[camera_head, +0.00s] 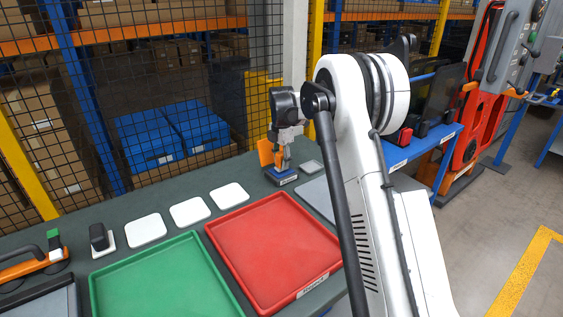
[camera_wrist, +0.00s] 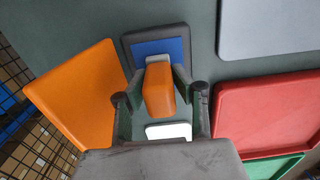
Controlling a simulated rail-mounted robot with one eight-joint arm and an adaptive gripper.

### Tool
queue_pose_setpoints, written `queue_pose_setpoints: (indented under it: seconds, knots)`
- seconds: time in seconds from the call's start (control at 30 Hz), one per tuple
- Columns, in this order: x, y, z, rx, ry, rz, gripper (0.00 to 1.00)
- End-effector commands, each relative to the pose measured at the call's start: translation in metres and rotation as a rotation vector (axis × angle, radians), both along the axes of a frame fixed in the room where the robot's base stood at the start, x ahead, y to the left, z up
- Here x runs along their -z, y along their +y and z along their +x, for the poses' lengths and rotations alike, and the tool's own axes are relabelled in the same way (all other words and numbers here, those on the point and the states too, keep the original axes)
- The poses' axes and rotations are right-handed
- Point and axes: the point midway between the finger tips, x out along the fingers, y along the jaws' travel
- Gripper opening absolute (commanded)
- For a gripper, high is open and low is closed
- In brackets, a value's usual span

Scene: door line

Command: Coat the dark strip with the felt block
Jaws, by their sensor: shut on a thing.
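My gripper (camera_head: 284,158) is over the far end of the dark bench. In the wrist view its fingers (camera_wrist: 160,84) are shut on the felt block (camera_wrist: 158,92), an orange body with a pale end. The pale end lies over a blue pad in a dark tray (camera_wrist: 131,43), also in the head view (camera_head: 281,178); I cannot tell whether they touch. A grey panel with a dark band along its edge (camera_head: 40,291) shows at the lower left of the head view; I cannot tell whether this band is the dark strip.
An orange upright plate (camera_wrist: 78,95) stands close beside my gripper. A red tray (camera_head: 272,247), a green tray (camera_head: 165,285) and several white squares (camera_head: 189,211) cover the bench. A black block (camera_head: 99,236) and an orange-handled tool (camera_head: 28,262) are left. Mesh fencing (camera_head: 180,75) runs behind.

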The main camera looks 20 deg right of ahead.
Motion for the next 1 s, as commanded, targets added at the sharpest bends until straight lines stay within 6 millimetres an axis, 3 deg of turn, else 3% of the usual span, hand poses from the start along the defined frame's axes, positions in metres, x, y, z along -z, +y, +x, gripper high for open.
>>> queue_pose_setpoints:
  seconds: [1.0]
  knots:
    - [0.0068,0.0,0.0,0.0,0.0,0.0,0.03]
